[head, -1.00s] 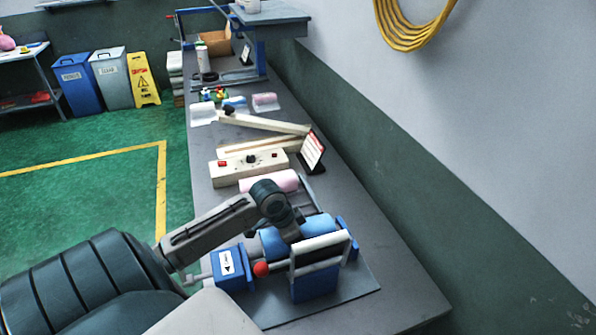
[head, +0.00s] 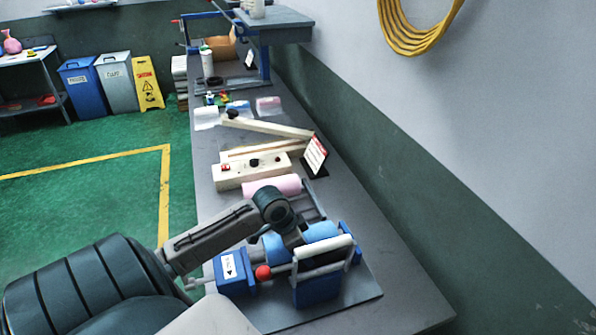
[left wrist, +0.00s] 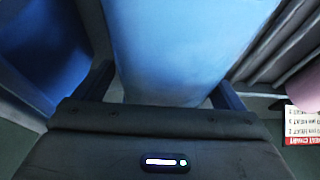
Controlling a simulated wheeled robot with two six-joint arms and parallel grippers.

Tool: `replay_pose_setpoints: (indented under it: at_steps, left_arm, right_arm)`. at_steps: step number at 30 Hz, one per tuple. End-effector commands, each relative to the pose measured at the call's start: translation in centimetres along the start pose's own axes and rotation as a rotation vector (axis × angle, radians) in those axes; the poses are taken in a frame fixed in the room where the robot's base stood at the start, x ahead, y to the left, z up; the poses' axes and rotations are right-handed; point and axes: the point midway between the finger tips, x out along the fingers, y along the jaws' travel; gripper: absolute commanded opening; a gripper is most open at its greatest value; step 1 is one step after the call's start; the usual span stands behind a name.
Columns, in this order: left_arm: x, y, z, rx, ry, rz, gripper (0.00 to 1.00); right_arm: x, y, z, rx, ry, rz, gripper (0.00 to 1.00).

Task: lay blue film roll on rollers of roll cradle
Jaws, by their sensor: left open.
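The blue film roll (head: 320,231) lies across the roll cradle, partly hidden by my left gripper and the cradle's white-topped bar. The cradle (head: 316,290) has a blue frame, a red knob and a box with an arrow label. My left gripper (head: 290,240) is over the roll from above. In the left wrist view the blue roll (left wrist: 180,45) fills the middle, with one finger of the open gripper (left wrist: 165,90) on each side. The contact between roll and rollers is hidden. My right gripper is in neither view.
A pink roll (head: 272,186) lies just behind the cradle. Beyond it are a cream sealer (head: 250,172) and a standing card (head: 315,155). The wall runs along the bench's right side. The bench top (head: 385,255) is clear to the right of the cradle.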

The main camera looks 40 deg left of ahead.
Motion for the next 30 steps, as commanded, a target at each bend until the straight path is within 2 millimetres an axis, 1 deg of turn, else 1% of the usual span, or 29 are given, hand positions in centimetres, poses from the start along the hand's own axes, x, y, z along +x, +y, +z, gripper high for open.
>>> replay_pose_setpoints:
  at_steps: [5, 15, 21, 24, 30]
  left_arm:
    - [-1.3, -0.1, 0.1, 0.004, 0.0, -0.004, 0.91]
    - [-5.9, -0.1, 0.1, 0.006, -0.002, -0.005, 0.91]
    - [-8.0, 0.0, 0.0, 0.006, -0.002, -0.004, 0.91]
    - [-9.0, -0.1, 0.0, 0.005, -0.002, -0.005, 0.91]
    - [-10.2, -0.1, 0.0, 0.005, 0.0, -0.004, 0.91]
  right_arm:
    - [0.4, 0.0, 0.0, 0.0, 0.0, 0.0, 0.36]
    - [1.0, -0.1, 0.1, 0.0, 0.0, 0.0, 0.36]
    - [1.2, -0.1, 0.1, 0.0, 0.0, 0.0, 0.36]
    - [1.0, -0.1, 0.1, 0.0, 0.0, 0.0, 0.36]
    - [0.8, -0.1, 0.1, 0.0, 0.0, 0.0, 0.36]
